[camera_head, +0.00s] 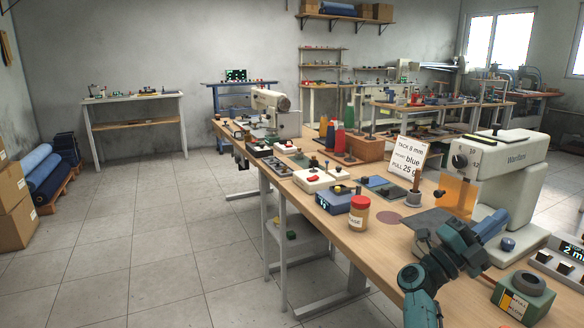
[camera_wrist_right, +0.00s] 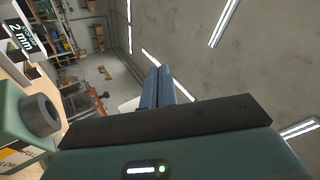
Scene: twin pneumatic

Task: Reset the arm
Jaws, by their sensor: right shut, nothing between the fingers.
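My right arm comes in at the bottom right of the head view. Its teal gripper (camera_head: 497,222) is shut and empty, held above the workbench (camera_head: 232,133) with the blue-grey fingers pointing up and to the right, in front of the white press machine (camera_head: 518,170). In the right wrist view the closed fingers (camera_wrist_right: 158,84) lie side by side with nothing between them, and the ceiling shows behind. My left gripper is in neither view.
A green box with a dark round top (camera_head: 524,297) stands close below my right gripper; a device with a lit display (camera_head: 563,258) is at the right edge. A red-lidded jar (camera_head: 358,213), a sign (camera_head: 409,160) and thread cones (camera_head: 349,116) stand farther left.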

